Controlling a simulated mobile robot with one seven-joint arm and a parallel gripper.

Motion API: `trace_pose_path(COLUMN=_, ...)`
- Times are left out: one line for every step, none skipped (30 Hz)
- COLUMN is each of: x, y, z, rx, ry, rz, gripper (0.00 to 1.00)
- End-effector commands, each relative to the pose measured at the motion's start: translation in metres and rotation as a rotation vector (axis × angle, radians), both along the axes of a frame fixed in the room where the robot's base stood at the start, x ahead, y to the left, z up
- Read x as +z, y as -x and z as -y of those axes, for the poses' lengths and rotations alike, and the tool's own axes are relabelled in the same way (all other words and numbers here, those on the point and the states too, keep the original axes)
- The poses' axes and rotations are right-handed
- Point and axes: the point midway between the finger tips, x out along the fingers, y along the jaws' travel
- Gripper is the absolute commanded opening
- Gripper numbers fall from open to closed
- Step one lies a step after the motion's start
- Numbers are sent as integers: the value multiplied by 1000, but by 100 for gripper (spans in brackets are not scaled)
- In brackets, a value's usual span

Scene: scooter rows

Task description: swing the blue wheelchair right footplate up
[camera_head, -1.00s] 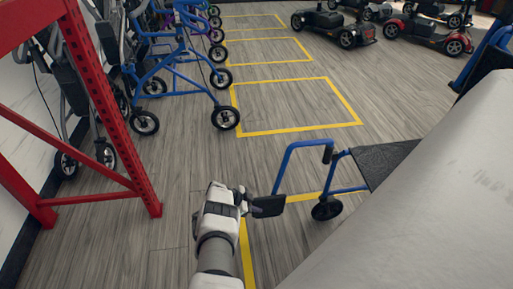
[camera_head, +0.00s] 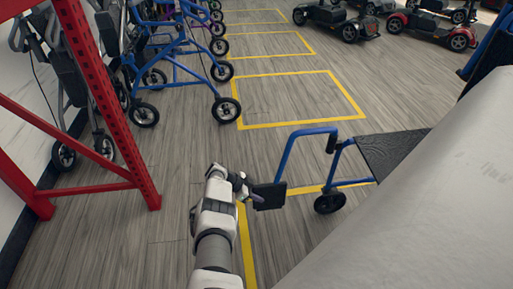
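The blue wheelchair (camera_head: 287,152) stands at lower right with its front to the left. It has a blue tube frame, a black seat (camera_head: 392,152) and a small black caster (camera_head: 329,202). One black footplate (camera_head: 269,195) shows at the lower front end of the tube, looking tilted. My gripper (camera_head: 243,186) is at the footplate's left edge, very close to it or touching. Its fingers are small and dark, and I cannot tell whether they are open. Much of the wheelchair is hidden behind a large pale surface, and a second footplate is not visible.
A red metal rack (camera_head: 112,110) stands at left. Blue rollators (camera_head: 180,65) line up behind it. Mobility scooters (camera_head: 425,30) are parked at the back right. The floor within the yellow lines (camera_head: 295,98) is clear.

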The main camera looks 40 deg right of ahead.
Motion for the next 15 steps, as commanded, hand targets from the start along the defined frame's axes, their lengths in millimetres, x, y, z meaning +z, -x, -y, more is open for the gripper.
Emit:
trace_pose_path(x=0, y=0, z=0, rx=1, ry=0, rz=1, gripper=34)
trace_pose_path(x=0, y=0, z=0, rx=1, ry=0, rz=1, gripper=38)
trace_pose_path(x=0, y=-1, z=0, rx=1, ry=-1, rz=1, gripper=40)
trace_pose_path(x=0, y=-1, z=-1, rx=1, ry=-1, rz=1, gripper=40)
trace_pose_path(x=0, y=-1, z=-1, rx=1, ry=0, rz=2, gripper=40)
trace_pose_path(x=0, y=-1, z=-1, rx=1, ry=0, rz=2, gripper=40)
trace_pose_path(x=0, y=-1, z=-1, rx=1, ry=0, rz=2, gripper=40)
trace_pose_path(x=-1, y=-1, z=-1, rx=1, ry=-1, rz=2, gripper=40)
trace_pose_path(x=-1, y=-1, z=-1, rx=1, ry=-1, rz=2, gripper=40)
trace_pose_path(x=0, y=-1, z=-1, rx=1, ry=-1, rz=2, gripper=40)
trace_pose_path(x=0, y=-1, z=-2, rx=1, ry=-1, rz=2, gripper=40)
trace_pose_path(x=2, y=-2, z=-2, rx=2, ry=-1, rz=3, gripper=40)
trace_pose_path(x=4, y=-3, z=-4, rx=2, ry=-1, rz=3, gripper=40)
trace_pose_path(x=6, y=-4, z=-5, rx=2, ry=-1, rz=3, gripper=40)
trace_pose_path(x=10, y=-6, z=-8, rx=2, ry=-1, rz=3, gripper=40)
